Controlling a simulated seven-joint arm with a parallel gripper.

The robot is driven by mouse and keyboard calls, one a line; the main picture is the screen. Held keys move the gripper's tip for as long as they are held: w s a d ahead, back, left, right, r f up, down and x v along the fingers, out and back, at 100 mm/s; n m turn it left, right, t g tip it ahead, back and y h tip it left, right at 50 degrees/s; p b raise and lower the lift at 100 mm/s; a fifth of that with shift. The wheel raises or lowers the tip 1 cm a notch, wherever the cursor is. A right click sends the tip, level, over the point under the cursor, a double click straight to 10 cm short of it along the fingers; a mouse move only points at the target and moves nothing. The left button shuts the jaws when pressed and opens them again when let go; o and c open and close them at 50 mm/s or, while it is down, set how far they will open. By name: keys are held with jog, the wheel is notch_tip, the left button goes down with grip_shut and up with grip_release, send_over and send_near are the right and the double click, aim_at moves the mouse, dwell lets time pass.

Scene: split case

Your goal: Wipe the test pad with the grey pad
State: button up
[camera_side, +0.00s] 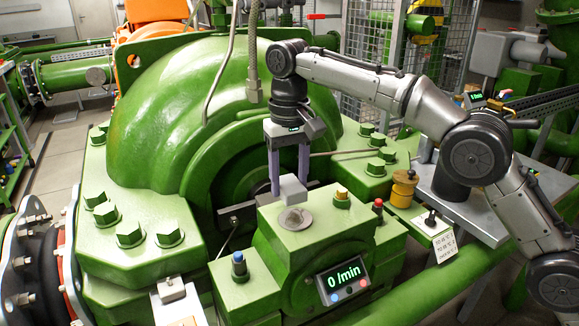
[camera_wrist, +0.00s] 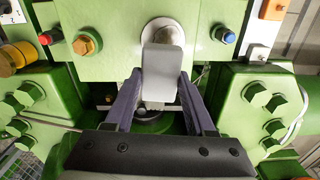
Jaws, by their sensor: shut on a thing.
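The grey pad (camera_side: 292,189) is a small light-grey block held between the two fingers of my gripper (camera_side: 289,184). In the wrist view the grey pad (camera_wrist: 163,74) sits between the fingertips, and my gripper (camera_wrist: 161,78) is shut on it. The test pad (camera_side: 295,219) is a round metallic disc with a darker smudge, on top of the green housing. The grey pad is at the disc's far edge in the side view. In the wrist view it covers part of the test pad (camera_wrist: 157,24). I cannot tell whether the two touch.
A brass hex bolt (camera_side: 342,196), a red button (camera_side: 378,205) and a blue button (camera_side: 239,264) stand up around the disc. A display (camera_side: 345,279) reading 0/min is on the housing's front. A large green casing (camera_side: 190,130) rises behind. Several green bolts stand on both sides.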

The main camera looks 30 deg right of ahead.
aim_at(307, 229)
notch_tip(307, 229, down, 2)
jog(key=shift+f, duration=0.2)
jog(key=shift+s+f, duration=0.5)
jog(key=shift+f, duration=0.2)
jog(key=shift+c, duration=0.6)
jog(key=shift+s, duration=2.75)
jog(key=shift+w, duration=3.15)
jog(key=shift+w+r, duration=0.2)
jog(key=shift+w, duration=0.05)
notch_tip(307, 229, up, 7)
jog(key=shift+f, duration=0.1)
jog(key=shift+s+r, duration=0.2)
jog(key=shift+r, duration=0.4)
